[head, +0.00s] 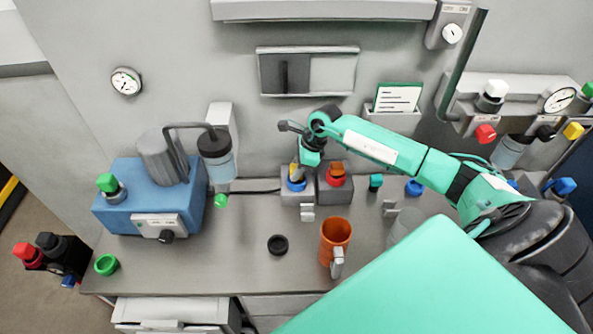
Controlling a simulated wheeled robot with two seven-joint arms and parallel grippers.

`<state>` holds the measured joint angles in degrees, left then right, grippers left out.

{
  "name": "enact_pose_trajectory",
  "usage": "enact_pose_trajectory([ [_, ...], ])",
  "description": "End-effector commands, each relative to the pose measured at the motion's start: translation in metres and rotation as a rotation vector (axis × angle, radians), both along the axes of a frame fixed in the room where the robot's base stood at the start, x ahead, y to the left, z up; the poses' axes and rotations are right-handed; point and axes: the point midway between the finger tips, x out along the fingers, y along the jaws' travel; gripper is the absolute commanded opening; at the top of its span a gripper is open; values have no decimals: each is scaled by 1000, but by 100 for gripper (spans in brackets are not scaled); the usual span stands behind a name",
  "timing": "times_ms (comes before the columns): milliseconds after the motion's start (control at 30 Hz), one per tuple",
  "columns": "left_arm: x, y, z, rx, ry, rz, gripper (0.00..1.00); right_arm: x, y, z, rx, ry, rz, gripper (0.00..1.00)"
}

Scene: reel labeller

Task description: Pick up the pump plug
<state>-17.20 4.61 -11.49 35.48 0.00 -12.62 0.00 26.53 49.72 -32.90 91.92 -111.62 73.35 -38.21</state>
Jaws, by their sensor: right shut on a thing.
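The pump plug (296,184) shows as a small blue piece at the left grey socket block, at the end of a dark cable from the pump side. My right gripper (300,172) reaches in from the right and points down over this block. It is shut on the plug; its fingertips are small and partly hidden, so the exact grip is hard to see. The plug looks upright and at the block; I cannot tell whether it is seated or lifted. The blue pump (128,195) stands at the left of the bench. My left gripper is out of view.
A red plug (337,175) sits in the neighbouring socket block (335,193). An orange mug (335,240) and a black ring (278,245) stand in front on the grey bench (230,260). A green ring (106,264) lies front left. Valves and gauges line the right wall.

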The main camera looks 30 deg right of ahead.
Motion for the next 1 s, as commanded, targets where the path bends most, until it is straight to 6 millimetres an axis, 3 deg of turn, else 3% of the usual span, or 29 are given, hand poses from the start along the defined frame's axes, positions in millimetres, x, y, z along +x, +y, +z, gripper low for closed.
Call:
enact_pose_trajectory([
  [300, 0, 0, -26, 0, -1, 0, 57, 1, -1, 29, -2, -5, 1, 5],
  [567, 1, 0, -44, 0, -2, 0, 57, -38, 22, 28, -3, 0, 4, 5],
  [1000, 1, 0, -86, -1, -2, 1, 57, -122, 75, 28, -1, -2, 5, 5],
])
